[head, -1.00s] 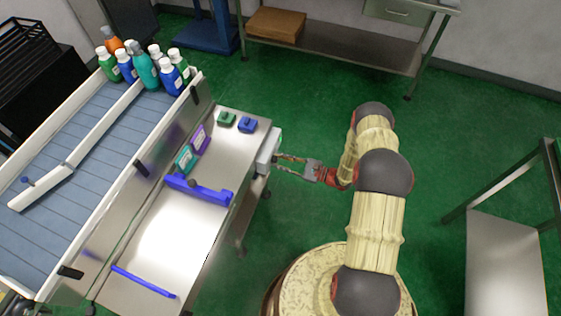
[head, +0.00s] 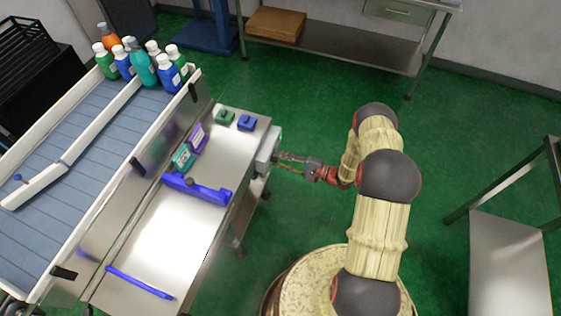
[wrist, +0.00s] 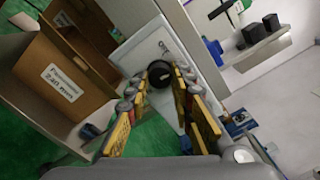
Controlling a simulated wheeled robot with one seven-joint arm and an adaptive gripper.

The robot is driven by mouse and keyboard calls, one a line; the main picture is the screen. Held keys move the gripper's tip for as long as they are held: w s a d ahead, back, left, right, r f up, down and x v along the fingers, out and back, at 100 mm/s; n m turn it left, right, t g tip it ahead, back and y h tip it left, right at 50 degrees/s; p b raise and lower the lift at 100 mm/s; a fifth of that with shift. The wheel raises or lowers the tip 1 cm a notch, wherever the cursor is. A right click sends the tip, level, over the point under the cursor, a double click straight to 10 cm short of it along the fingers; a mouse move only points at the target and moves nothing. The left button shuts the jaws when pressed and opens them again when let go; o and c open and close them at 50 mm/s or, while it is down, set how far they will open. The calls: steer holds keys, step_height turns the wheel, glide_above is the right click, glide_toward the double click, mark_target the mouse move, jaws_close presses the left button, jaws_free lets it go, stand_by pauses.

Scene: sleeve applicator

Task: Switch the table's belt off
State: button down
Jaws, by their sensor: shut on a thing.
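A light control box (head: 268,147) is mounted on the right side of the steel table (head: 160,225). In the wrist view its pale face (wrist: 140,48) carries a dark round knob (wrist: 160,75) with a light mark on it. My gripper (head: 277,158) reaches the box from the right in the head view. In the wrist view my gripper (wrist: 161,80) has its two yellow-and-grey fingers on either side of the knob, shut on it. The belt (head: 70,150) is a blue-grey slatted surface at the left. Whether it runs cannot be told.
Several bottles (head: 143,68) crowd at the belt's far end. A blue holder (head: 197,188), a blue bar (head: 140,283) and small green (head: 225,117) and blue (head: 246,122) blocks are on the table. Green floor is open beyond; a steel bench (head: 340,52) stands at the back.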

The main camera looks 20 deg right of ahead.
steer(key=n+b, duration=0.4)
steer(key=n, duration=0.6)
steer(key=shift+n, duration=0.3)
stand_by(0.4)
steer(key=c, duration=1.5)
jaws_free()
steer(key=shift+r, duration=0.1)
steer(key=shift+c, duration=0.2)
steer(key=v, duration=1.2)
